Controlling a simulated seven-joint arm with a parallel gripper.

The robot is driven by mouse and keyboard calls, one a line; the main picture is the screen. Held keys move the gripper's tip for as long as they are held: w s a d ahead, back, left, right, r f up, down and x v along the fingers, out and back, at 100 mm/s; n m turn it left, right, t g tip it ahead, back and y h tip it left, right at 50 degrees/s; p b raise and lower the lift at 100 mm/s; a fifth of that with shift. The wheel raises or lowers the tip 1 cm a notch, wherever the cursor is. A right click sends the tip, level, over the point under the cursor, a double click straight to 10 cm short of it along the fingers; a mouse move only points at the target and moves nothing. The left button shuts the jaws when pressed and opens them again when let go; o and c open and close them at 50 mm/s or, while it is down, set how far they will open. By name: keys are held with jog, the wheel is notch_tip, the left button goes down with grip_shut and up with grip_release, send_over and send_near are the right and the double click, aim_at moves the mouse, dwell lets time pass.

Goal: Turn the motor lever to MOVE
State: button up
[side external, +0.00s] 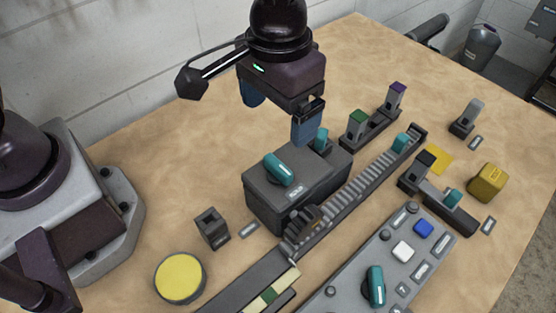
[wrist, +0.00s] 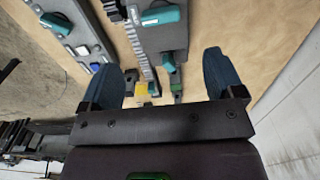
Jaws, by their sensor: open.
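A teal lever (side external: 279,170) lies on top of a dark grey box (side external: 310,187) in mid-table, with a small label I cannot read. It also shows in the wrist view (wrist: 160,17), at the top. A smaller teal piece (side external: 321,138) stands at the box's far side, just below one blue fingertip; the wrist view shows it (wrist: 168,63) between the fingers. Another teal lever (side external: 376,285) sits on the grey control panel (side external: 345,290). I cannot read which lever is marked MOVE. My gripper (side external: 278,123) is open and empty, above the box's far side.
A ribbed track (side external: 350,195) runs beside the box. Green and purple-topped posts (side external: 357,118) stand behind. A yellow disc (side external: 180,278) and a dark socket block (side external: 211,228) are at the front left. A yellow block (side external: 487,182) is at the right. The table behind my gripper is clear.

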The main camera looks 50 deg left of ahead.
aim_at(278, 164)
notch_tip(278, 164, down, 12)
jog(key=shift+r, duration=0.15)
dwell(0.3)
jog(key=c, duration=0.9)
